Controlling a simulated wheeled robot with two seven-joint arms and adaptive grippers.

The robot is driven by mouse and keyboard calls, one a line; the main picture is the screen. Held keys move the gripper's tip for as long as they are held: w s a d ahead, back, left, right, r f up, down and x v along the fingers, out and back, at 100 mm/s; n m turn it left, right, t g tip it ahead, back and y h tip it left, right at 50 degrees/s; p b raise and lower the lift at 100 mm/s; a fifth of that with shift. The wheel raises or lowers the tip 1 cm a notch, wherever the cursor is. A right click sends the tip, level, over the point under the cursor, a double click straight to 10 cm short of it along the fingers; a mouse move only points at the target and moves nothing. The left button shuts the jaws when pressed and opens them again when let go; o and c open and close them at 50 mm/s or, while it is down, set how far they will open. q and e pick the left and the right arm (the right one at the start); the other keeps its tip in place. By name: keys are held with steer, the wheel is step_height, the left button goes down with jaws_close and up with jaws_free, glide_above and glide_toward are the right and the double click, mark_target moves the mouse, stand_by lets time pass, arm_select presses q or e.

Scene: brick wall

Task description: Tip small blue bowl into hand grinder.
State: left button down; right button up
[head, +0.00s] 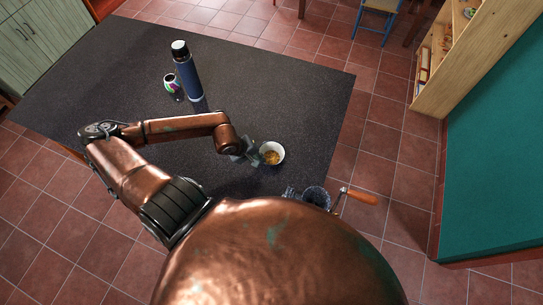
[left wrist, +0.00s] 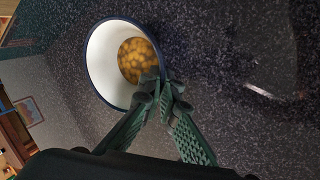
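The small blue bowl (head: 280,148) is white inside with a dark blue rim and holds yellow-brown pieces. It also shows in the left wrist view (left wrist: 102,55). My left gripper (head: 255,151) is at the bowl's left side. In the left wrist view its fingertips (left wrist: 163,92) are closed together on the bowl's rim, one inside and one outside. The hand grinder (head: 317,196) stands near the table's front right, partly hidden by my body, its crank with an orange handle (head: 362,196) reaching right. My right gripper cannot be made out.
A blue bottle (head: 188,75) and a small colourful mug (head: 170,84) stand on the dark table (head: 110,75), farther back. A small dark shape (head: 291,192) beside the grinder is unclear. The table's right edge is close to the bowl and grinder.

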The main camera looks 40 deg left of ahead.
arm_select(q)
steer(key=shift+r+p, duration=1.45)
steer(key=shift+r, duration=1.25)
steer(key=shift+r+p, duration=0.45)
steer(key=shift+r, duration=0.4)
